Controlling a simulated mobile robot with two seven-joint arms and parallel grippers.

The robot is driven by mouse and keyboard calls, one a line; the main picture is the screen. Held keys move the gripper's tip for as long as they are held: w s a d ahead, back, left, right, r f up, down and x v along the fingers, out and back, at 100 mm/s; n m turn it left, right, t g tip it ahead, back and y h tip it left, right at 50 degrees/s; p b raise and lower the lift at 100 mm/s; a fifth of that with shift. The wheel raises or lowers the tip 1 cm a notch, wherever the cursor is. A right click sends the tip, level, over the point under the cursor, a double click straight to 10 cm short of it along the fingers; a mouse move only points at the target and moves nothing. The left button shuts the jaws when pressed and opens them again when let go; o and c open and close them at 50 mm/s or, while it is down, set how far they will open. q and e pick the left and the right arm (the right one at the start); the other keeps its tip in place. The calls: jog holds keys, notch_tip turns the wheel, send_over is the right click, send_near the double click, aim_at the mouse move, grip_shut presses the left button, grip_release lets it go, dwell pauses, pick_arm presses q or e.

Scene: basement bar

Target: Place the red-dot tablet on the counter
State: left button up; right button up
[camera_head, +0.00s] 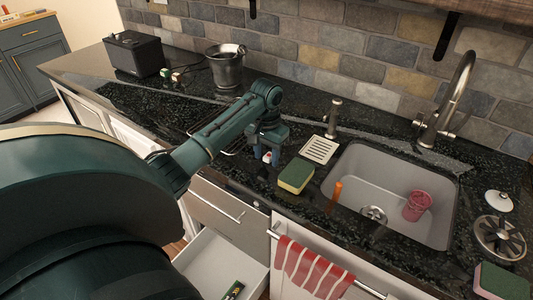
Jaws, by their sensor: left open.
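My left gripper (267,158) reaches in from the left on its dark green arm. It points down over the front part of the dark counter (305,115), left of the sponge. Its fingers are open. A small white thing with a red spot, which looks like the red-dot tablet (266,158), shows between or just by the fingertips. It is partly hidden by them, and I cannot tell whether it touches the counter. My right gripper is not in view.
A yellow-green sponge (296,175) and a white slotted dish (319,149) lie right of the gripper. The sink (360,175) holds a red cup (417,205). An open drawer (220,262) and a striped towel (311,270) are below the counter edge. A metal bucket (226,68) stands behind.

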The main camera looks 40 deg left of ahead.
aim_at(266, 157)
pick_arm(q)
notch_tip(266, 157, up, 12)
jog(key=shift+r, duration=0.2)
dwell(0.4)
jog(key=shift+f, duration=0.1)
dwell(0.4)
